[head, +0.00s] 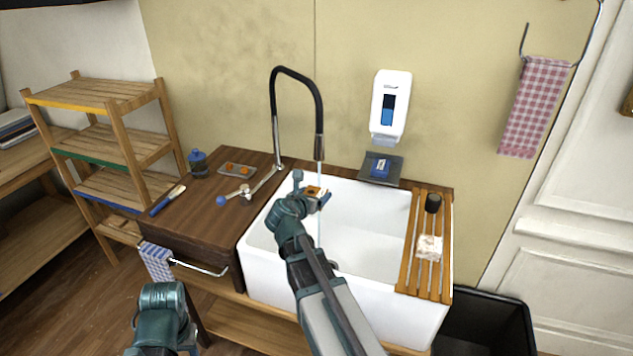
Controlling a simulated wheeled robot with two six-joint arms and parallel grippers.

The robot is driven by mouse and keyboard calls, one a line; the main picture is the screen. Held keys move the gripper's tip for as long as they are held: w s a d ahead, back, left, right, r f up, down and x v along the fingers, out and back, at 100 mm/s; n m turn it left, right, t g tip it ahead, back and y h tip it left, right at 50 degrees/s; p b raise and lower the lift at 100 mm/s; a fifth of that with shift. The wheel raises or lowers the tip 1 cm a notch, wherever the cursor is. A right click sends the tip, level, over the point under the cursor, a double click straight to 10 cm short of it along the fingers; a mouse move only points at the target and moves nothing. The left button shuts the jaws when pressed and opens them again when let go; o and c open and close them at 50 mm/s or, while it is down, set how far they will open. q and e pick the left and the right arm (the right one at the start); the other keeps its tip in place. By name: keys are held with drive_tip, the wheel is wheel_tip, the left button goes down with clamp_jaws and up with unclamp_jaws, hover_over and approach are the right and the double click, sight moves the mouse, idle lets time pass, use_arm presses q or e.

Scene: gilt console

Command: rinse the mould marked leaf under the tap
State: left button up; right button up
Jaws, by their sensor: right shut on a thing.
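My right gripper (314,197) is shut on a small orange-brown mould (313,190) over the left part of the white sink (347,210). A dark mark shows on the mould, too small to tell whether it is a leaf. The black-hosed tap (319,147) arches over the sink, and a thin stream of water (319,172) falls from its spout. The stream comes down at or right beside the held mould; I cannot tell exactly where it strikes. My right arm hides part of the basin. Only a link of my left arm shows at bottom left; its gripper is out of view.
A grey tray (238,170) with orange pieces, a blue jar (198,163) and a brush (168,200) are on the wooden counter (190,219). A slatted rack (411,262) at the sink's right bears a black cup (433,203) and a pale block (429,247). A soap dispenser (390,105) hangs behind.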

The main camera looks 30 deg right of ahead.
idle(0.5)
drive_tip(key=shift+s+a+r+p, duration=0.65)
drive_tip(key=shift+s+r+p, duration=0.05)
drive_tip(key=shift+r+p, duration=0.2)
use_arm(q)
wheel_tip(320, 180, up, 4)
drive_tip(key=shift+p, duration=1.1)
use_arm(e)
drive_tip(key=shift+s+a+r, duration=1.1)
drive_tip(key=shift+s+r, duration=0.05)
